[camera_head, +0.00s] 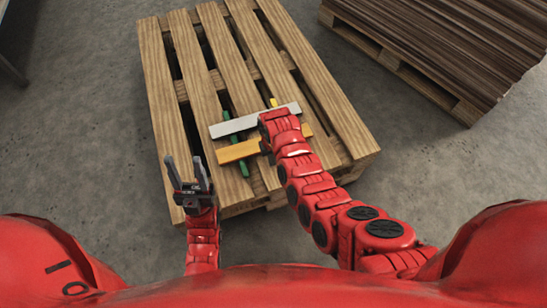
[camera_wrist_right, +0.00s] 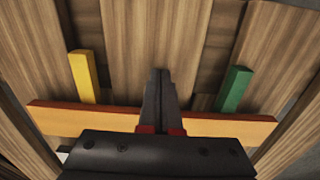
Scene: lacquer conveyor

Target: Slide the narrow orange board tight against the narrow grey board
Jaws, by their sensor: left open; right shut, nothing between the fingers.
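The narrow grey board (camera_head: 235,125) lies across the pallet in the head view. The narrow orange board (camera_head: 238,151) lies nearer to me, roughly parallel, with a visible gap between them. Both rest across a green strip (camera_head: 243,170) and a yellow strip (camera_head: 273,102). In the right wrist view the orange board (camera_wrist_right: 85,118) runs across the picture behind my right gripper (camera_wrist_right: 161,73). That gripper is shut and empty, its fingers crossing over the orange board; I cannot tell whether they touch it. My left gripper (camera_head: 187,168) is open and empty, left of the boards.
The wooden pallet (camera_head: 155,60) has open gaps between its slats. The yellow strip (camera_wrist_right: 82,75) and green strip (camera_wrist_right: 234,88) show in the right wrist view. A stack of brown sheets (camera_head: 450,40) stands at the far right. Grey floor is clear to the left.

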